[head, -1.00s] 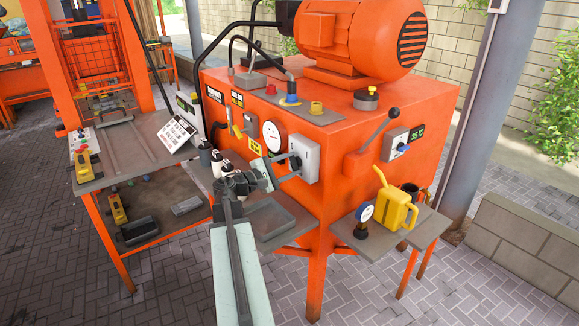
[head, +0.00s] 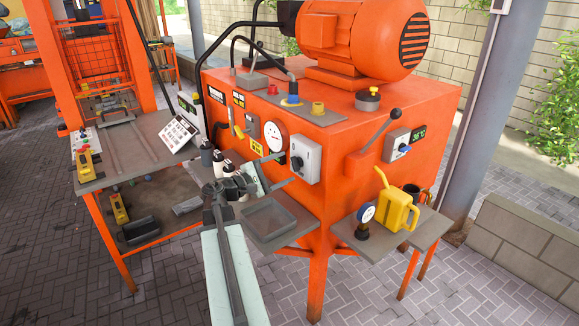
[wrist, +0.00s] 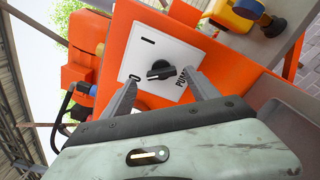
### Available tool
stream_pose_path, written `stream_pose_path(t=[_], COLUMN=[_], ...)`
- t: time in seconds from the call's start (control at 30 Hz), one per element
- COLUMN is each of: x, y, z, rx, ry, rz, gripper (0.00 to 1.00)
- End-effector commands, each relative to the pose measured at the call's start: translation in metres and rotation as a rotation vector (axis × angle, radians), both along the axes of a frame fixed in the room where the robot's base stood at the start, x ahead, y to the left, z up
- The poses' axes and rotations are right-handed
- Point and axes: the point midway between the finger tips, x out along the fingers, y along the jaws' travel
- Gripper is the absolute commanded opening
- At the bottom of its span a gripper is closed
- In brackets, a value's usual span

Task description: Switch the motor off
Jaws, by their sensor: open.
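The motor's power switch is a pale box (head: 305,158) on the front of the orange cabinet. Its dark rotary knob shows in the head view (head: 297,163) and as a black knob in the wrist view (wrist: 161,70). The white plate (wrist: 150,52) bears a "0", a bar mark and partly hidden lettering. The knob's bar lies crosswise, its left end towards the "0". My gripper (head: 281,169) is open just in front of the box, to its left. In the wrist view, its fingers (wrist: 160,80) stand apart on either side of the knob, holding nothing. The orange motor (head: 360,38) sits on top.
A black-knobbed lever (head: 376,133) and a small display panel (head: 403,143) are right of the switch. A round gauge (head: 274,142) is left of it. A grey tray (head: 270,218) lies below. A yellow can (head: 398,211) stands on the right shelf.

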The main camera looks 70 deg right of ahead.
Motion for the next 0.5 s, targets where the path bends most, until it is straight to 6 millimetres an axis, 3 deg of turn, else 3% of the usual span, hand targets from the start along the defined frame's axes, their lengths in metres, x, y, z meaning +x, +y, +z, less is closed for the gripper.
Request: stream_pose_path(t=[0.2, 0.5], x=[0.020, 0.023], y=[0.030, 0.034], z=[0.000, 0.000], rx=[-0.001, 0.000], ry=[0.001, 0.000], rz=[0.002, -0.001], gripper=[0.69, 0.69])
